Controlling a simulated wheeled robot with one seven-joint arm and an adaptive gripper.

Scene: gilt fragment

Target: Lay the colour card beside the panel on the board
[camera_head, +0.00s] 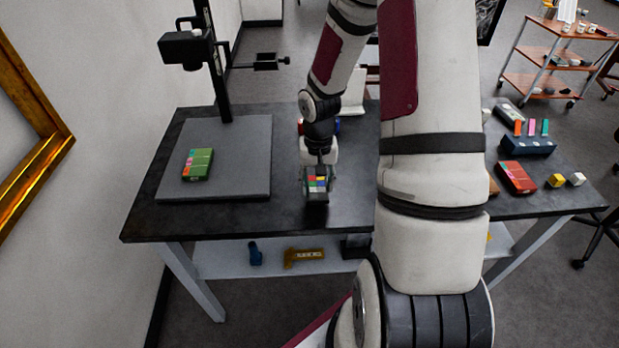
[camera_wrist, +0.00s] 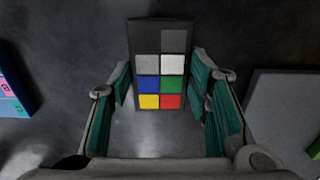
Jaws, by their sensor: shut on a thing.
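The colour card (camera_head: 317,185), dark with bright coloured squares, is held in my gripper (camera_head: 317,172) to the right of the board. In the wrist view the card (camera_wrist: 160,66) sits between the two green-padded fingers of my gripper (camera_wrist: 160,82), its squares facing the camera. The grey board (camera_head: 235,185) lies on the dark table at the left.
A black column stand (camera_head: 222,90) rises at the board's back edge. The board's right half is clear. On the table's right are a dark blue holder (camera_head: 527,147), a red box (camera_head: 516,178) and small blocks (camera_head: 556,181). A gilt frame (camera_head: 40,150) is on the left wall.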

